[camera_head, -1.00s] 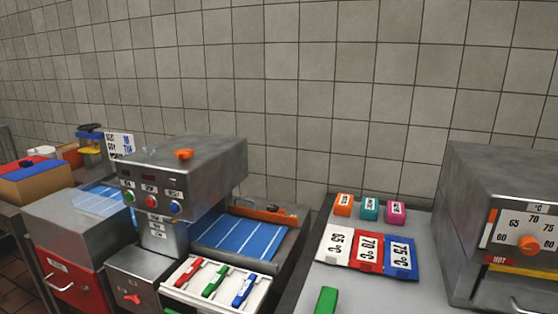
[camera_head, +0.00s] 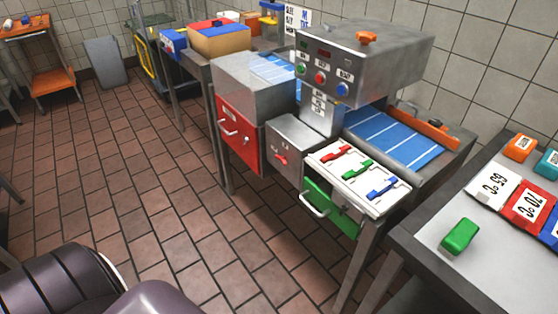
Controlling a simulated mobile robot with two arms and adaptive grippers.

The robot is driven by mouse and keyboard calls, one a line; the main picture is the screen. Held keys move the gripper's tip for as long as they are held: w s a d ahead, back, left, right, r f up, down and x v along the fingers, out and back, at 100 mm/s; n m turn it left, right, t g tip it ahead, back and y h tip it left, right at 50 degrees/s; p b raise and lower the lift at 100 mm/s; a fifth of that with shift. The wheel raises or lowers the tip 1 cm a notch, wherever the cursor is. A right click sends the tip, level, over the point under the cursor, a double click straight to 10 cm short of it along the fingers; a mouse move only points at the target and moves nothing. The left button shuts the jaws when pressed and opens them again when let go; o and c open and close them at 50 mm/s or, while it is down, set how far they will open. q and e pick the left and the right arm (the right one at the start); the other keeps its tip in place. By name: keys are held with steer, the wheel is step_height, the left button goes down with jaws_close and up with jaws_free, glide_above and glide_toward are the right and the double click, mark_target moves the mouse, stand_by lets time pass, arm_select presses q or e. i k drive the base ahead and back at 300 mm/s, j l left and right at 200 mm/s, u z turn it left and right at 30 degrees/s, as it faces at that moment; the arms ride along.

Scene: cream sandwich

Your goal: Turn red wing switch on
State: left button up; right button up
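Neither of my grippers is in view. Dark rounded parts at the lower left look like my own body or arm.
A red door with a handle (camera_head: 238,128) is left of the switch. A grey table (camera_head: 425,232) stands at the right. The brown tiled floor at left is mostly clear.

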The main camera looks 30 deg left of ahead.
mark_target(284, 159)
steer(key=j, duration=1.25)
steer(key=i, duration=0.05)
